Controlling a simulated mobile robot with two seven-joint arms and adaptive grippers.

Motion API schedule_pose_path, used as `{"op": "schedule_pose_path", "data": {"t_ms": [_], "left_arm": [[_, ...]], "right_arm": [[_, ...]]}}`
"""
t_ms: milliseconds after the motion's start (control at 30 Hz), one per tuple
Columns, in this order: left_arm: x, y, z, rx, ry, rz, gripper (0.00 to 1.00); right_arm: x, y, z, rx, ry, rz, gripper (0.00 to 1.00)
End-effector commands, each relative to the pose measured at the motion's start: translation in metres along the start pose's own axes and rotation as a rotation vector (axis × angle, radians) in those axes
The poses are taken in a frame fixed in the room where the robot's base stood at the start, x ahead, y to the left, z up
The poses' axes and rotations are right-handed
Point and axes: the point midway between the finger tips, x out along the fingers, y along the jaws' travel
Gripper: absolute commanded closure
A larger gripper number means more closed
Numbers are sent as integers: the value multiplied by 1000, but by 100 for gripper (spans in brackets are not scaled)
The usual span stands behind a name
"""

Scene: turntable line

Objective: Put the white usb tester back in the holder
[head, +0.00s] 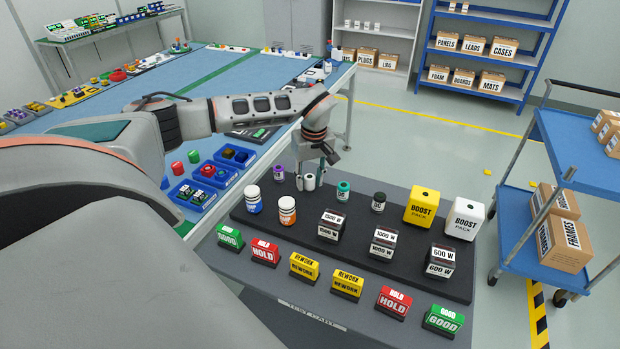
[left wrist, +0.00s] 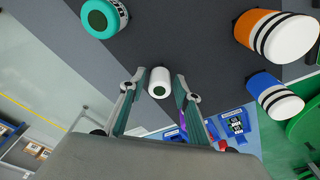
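A small white cylinder with a dark round top, apparently the white usb tester (head: 310,182), stands at the back edge of the black holder board (head: 410,277) on the test cart. It also shows in the left wrist view (left wrist: 159,82), between my fingertips. My left gripper (head: 322,178) is right at it, pointing down. In the left wrist view my left gripper (left wrist: 160,80) has its fingers apart, one on each side of the white cylinder, with narrow gaps. Whether the cylinder is fully seated is hidden. My right gripper is not in view.
Close by in the same row stand a purple piece (head: 278,172), a teal piece (head: 343,190) and a dark piece (head: 378,202). White-and-blue (head: 253,200) and white-and-orange (head: 287,211) bottles stand in front. A blue-topped table (head: 130,80) lies behind left.

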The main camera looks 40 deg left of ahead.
Motion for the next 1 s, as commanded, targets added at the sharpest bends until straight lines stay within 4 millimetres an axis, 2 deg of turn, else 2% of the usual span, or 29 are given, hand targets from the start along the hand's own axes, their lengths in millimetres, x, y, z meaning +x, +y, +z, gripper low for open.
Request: {"op": "schedule_pose_path", "data": {"t_ms": [333,467,567,900,1000], "left_arm": [[-1,0,0,1,0,1,59],[-9,1,-1,1,2,4,59],[-24,2,-1,1,3,5,59],[-92,1,-1,0,3,5,59],[-105,1,0,2,2,3,59]], "right_arm": [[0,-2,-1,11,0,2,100],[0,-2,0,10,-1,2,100],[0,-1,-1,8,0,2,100],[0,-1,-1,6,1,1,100],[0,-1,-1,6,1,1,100]]}}
